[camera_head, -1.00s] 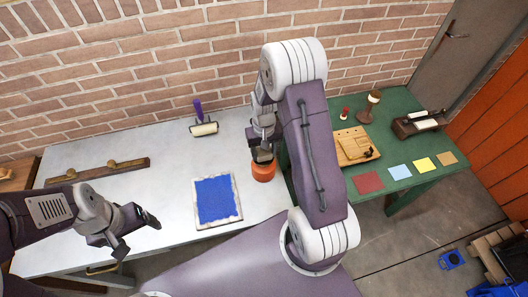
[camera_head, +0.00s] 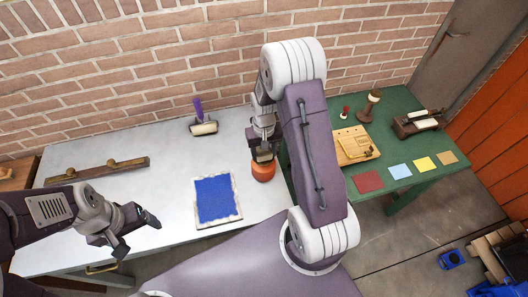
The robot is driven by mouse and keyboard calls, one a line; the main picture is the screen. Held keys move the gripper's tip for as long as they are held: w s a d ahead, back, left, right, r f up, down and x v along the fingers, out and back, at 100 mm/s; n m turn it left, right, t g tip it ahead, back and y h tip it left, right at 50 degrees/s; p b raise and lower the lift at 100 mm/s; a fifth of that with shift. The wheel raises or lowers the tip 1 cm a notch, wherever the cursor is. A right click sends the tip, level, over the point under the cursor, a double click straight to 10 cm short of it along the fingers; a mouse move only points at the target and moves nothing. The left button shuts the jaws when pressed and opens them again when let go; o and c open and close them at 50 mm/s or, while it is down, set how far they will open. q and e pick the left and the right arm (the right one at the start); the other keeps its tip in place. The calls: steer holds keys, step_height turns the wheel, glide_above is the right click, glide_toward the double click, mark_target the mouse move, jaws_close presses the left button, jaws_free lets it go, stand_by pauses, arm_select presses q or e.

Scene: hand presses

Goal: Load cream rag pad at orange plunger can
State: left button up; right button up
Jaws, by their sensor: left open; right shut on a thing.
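The orange plunger can (camera_head: 263,173) stands on the grey table, right of the blue sheet. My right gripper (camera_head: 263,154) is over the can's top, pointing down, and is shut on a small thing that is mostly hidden. I take it to be the cream rag pad, but its colour is hard to make out. I cannot tell whether it touches the can's top. My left gripper (camera_head: 138,230) is open and empty over the front left of the grey table, apart from everything on it.
A blue sheet in a pale frame (camera_head: 233,211) lies on the grey table (camera_head: 120,200). The green table (camera_head: 400,110) at right holds a wooden board (camera_head: 352,146), stamps and coloured squares (camera_head: 368,182).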

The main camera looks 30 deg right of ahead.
mark_target(259, 151)
steer(key=shift+s, duration=0.1)
stand_by(0.4)
step_height(259, 151, up, 7)
steer(key=p, duration=0.6)
steer(key=shift+f, duration=0.1)
steer(key=f+b, duration=0.1)
steer(key=b, duration=0.1)
steer(key=w+a+f+b, duration=0.1)
steer(key=b, duration=0.1)
steer(key=shift+a+f, duration=0.2)
steer(key=shift+f, duration=0.15)
steer(key=s+a+f+n+b, duration=0.2)
steer(key=s+a+b, duration=0.2)
steer(key=b, duration=0.2)
steer(key=shift+s+a+n, duration=0.15)
steer(key=shift+a+n, duration=0.15)
steer(key=shift+a, duration=0.1)
